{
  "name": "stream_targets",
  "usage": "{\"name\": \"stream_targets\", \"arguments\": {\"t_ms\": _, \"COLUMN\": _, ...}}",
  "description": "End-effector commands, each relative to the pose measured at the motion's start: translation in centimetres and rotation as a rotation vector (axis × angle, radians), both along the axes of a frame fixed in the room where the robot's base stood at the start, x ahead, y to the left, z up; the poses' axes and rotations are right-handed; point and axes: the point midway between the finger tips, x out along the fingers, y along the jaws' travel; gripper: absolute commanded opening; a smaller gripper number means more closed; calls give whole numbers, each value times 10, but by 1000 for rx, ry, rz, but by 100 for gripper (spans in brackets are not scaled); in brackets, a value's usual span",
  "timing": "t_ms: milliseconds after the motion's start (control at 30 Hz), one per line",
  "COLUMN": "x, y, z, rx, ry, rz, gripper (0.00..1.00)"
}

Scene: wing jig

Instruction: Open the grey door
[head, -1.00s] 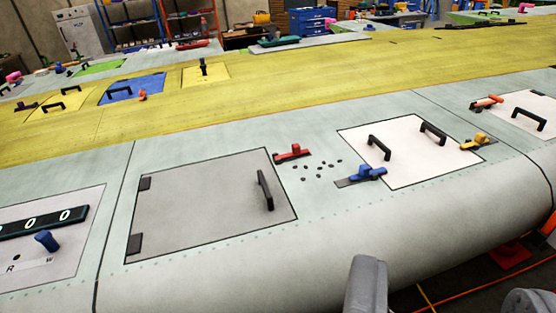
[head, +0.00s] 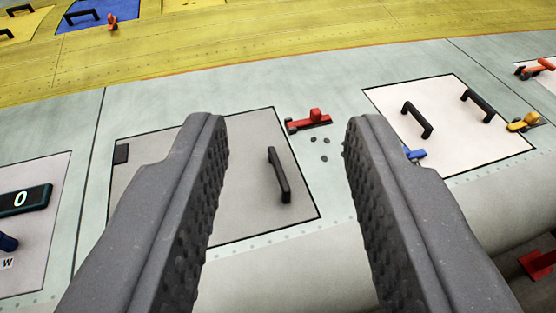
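The grey door (head: 250,150) is a flat panel set in the pale wing surface, left of centre, and it lies shut. Its black bar handle (head: 279,176) is near the door's right edge. A black hinge (head: 121,153) shows at its left edge; my left finger hides the door's lower left part. My gripper (head: 284,135) is open and empty, its two dark grey fingers wide apart. In the picture the handle appears between the fingers, nearer the left one. The fingers look to be above the surface, not touching the handle.
A red latch (head: 309,120) sits beyond the door's right corner, with small dark bits nearby. A white panel (head: 440,105) with two black handles lies to the right, by a blue latch (head: 414,153) and a yellow latch (head: 523,122). A digit display (head: 24,200) is at left.

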Motion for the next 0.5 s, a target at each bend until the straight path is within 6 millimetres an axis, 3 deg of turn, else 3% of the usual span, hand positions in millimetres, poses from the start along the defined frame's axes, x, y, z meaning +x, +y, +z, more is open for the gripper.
{"name": "stream_targets", "arguments": {"t_ms": 167, "x": 16, "y": 1, "z": 0, "rx": -6, "ry": 43, "rz": 18, "gripper": 35}}
{"name": "stream_targets", "arguments": {"t_ms": 300, "x": 52, "y": 1, "z": -9, "rx": -19, "ry": 153, "rz": 58, "gripper": 35}}
{"name": "stream_targets", "arguments": {"t_ms": 367, "x": 71, "y": 11, "z": -17, "rx": -29, "ry": 215, "rz": 77, "gripper": 35}}
{"name": "stream_targets", "arguments": {"t_ms": 500, "x": 109, "y": 12, "z": -39, "rx": -52, "ry": 356, "rz": 127, "gripper": 35}}
